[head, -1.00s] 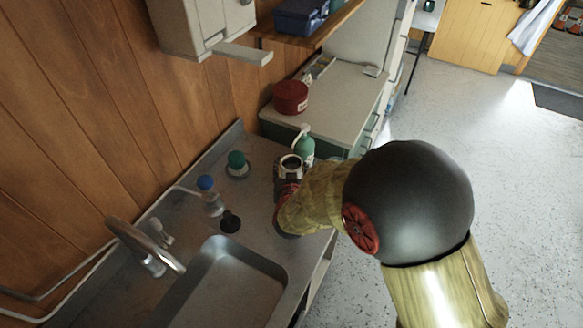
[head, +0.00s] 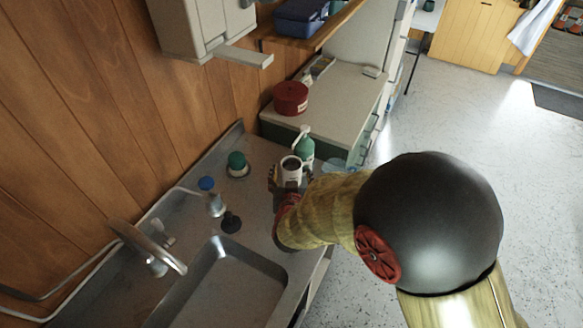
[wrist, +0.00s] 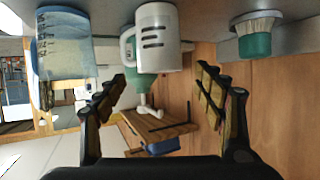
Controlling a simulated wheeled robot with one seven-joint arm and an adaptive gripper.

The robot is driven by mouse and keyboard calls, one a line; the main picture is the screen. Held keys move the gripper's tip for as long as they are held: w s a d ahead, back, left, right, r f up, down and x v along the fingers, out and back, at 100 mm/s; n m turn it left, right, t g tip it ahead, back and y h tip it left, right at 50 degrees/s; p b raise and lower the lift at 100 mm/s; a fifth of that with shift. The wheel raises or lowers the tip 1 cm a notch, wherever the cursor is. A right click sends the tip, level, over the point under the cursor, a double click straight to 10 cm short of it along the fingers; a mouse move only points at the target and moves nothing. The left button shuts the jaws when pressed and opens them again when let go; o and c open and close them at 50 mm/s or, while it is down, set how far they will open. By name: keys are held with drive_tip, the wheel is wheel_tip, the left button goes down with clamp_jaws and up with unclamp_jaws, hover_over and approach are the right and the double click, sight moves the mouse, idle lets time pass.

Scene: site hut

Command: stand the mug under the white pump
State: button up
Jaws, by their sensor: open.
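The white mug (head: 291,168) stands on the steel counter, close in front of a green bottle with a white pump head (head: 305,147). In the wrist view, which looks upside down, the mug (wrist: 160,40) shows dark stripes and a handle on the left. The green bottle (wrist: 140,82) is partly hidden behind it, with its white nozzle beyond. My gripper (head: 289,178) is at the mug's near side, fingers spread. In the wrist view the open gripper (wrist: 160,82) has empty space between its fingers, and the mug is beyond them. I cannot tell whether the mug is directly under the nozzle.
The sink (head: 225,290) and tap (head: 145,245) are nearer. A bluish clear container (wrist: 66,45) is beside the mug. A red tin (head: 290,98) sits behind.

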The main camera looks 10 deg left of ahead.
drive_tip(key=p+v, duration=0.1)
drive_tip(key=v, duration=0.7)
drive_tip(key=shift+w, duration=0.1)
drive_tip(key=s+d+r+g+y, duration=0.2)
drive_tip(key=d+r+g, duration=0.2)
drive_tip(key=d+r, duration=0.6)
drive_tip(key=s+d+r+g+h, duration=0.1)
drive_tip(key=s+d+r+h, duration=0.1)
drive_tip(key=s+d, duration=0.6)
drive_tip(key=s+d+r+m+g+h, duration=0.1)
drive_tip(key=s+d+r+g, duration=0.1)
drive_tip(key=s+d+r, duration=0.3)
drive_tip(key=s+d, duration=0.4)
drive_tip(key=shift+s+g+h, duration=0.3)
drive_tip(key=shift+s+h, duration=0.1)
